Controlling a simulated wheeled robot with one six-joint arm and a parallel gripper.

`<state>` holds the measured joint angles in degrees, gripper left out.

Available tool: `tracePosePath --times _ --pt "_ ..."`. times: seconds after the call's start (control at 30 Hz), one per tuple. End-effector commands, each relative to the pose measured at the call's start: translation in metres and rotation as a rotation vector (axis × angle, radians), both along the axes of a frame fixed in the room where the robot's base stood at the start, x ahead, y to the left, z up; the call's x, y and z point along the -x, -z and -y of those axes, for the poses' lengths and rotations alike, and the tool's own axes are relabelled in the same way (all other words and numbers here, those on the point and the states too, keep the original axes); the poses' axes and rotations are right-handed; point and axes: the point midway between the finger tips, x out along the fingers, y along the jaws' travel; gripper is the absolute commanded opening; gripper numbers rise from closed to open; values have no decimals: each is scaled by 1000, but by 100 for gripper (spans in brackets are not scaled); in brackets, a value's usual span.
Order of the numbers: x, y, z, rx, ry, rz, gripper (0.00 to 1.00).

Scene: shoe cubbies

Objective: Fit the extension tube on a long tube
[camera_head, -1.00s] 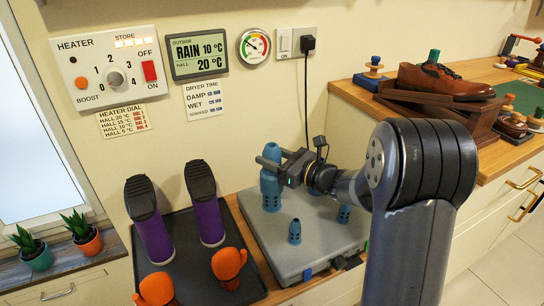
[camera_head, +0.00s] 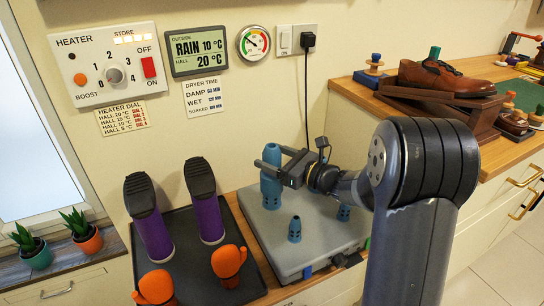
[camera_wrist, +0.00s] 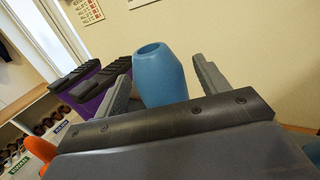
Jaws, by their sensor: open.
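A tall blue piece (camera_head: 271,190) stands upright at the back left of the grey dryer box. Its upper part is wide and smooth and its lower part narrower; it looks like an extension tube on a long tube, but I cannot see how well they are seated. My gripper (camera_head: 277,157) is open at its top, one finger on each side. In the wrist view the blue tube's hollow round top (camera_wrist: 158,75) stands between my spread fingers, with a gap visible on each side. A short blue tube (camera_head: 295,229) stands at the front of the box. Another blue slotted tube (camera_head: 344,212) is partly hidden by my arm.
The wall with the heater panel (camera_head: 110,65) is close behind.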

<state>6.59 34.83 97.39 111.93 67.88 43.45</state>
Motion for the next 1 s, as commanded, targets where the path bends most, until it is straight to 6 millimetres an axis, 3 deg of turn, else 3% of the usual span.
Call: tracePosePath --times 0.5,1.0 --pt "54 -1 72 -1 4 -1 70" --pt "62 0 81 -1 1 1 70"
